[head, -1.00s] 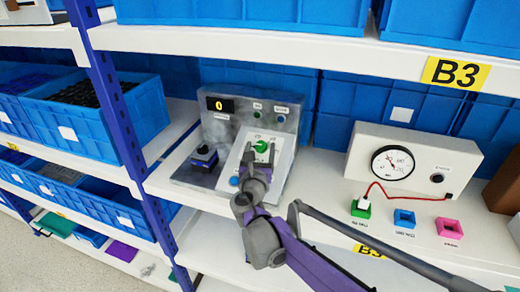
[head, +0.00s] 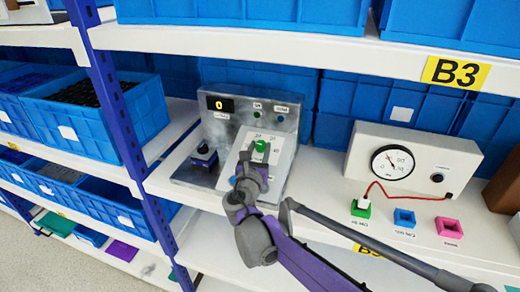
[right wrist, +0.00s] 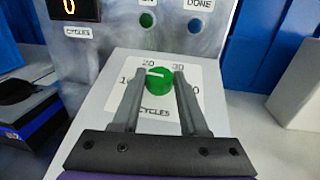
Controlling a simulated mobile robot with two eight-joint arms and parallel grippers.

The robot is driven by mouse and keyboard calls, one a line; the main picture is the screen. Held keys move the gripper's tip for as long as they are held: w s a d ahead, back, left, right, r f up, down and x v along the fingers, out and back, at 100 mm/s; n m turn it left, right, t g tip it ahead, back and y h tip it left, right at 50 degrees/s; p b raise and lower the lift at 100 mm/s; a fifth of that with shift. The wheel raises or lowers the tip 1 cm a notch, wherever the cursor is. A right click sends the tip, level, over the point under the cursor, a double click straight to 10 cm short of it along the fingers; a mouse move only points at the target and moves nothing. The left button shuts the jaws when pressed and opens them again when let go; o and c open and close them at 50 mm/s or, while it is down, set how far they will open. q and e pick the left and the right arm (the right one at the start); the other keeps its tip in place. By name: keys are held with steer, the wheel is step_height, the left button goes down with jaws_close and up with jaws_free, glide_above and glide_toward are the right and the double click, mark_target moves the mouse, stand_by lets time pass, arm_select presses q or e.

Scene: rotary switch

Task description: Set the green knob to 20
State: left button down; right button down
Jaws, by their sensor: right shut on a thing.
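The green knob (head: 261,145) sits on a sloped white dial plate on the grey control box. In the right wrist view the knob (right wrist: 159,81) lies between the two fingers of my right gripper (right wrist: 161,76), which is shut on it. The plate is marked 10, 20, 30 and, at right, a number partly hidden by a finger. A white mark shows on the knob's upper left, near the 20 side; its exact reading is hard to tell. In the head view my right gripper (head: 256,160) reaches the knob from the front. My left gripper is out of view.
The display (head: 219,104) on the box reads 0. A green button (head: 257,114) and a blue one stand at its right. A blue-black switch (head: 204,154) is left of the dial. A white gauge box (head: 411,165) with coloured sockets stands at right. An upper shelf hangs above.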

steer(key=m+h, duration=0.2)
steer(key=m+g+h, duration=0.1)
steer(key=m+h, duration=0.1)
steer(key=shift+w+a, duration=0.1)
steer(key=shift+a, duration=0.3)
steer(key=m+g+h, duration=0.1)
steer(key=m+g+h+p, duration=0.1)
steer(key=m+h, duration=0.1)
steer(key=shift+w+a+r+m+g+h, duration=0.1)
steer(key=shift+w+a+m+g+h, duration=0.05)
steer(key=shift+m+g+h, duration=0.15)
steer(key=m+g+h, duration=0.1)
steer(key=m+g+h+p, duration=0.1)
steer(key=m, duration=0.1)
steer(key=m+g+h+p, duration=0.1)
steer(key=g, duration=0.1)
steer(key=shift+w+a+r+m, duration=0.1)
steer(key=shift+w+a+m, duration=0.1)
steer(key=shift+w+m, duration=0.1)
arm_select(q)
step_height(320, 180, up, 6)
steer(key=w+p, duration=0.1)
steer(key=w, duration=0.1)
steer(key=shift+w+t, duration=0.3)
arm_select(e)
steer(key=shift+m+g+h, duration=0.3)
steer(key=shift+m+g, duration=0.6)
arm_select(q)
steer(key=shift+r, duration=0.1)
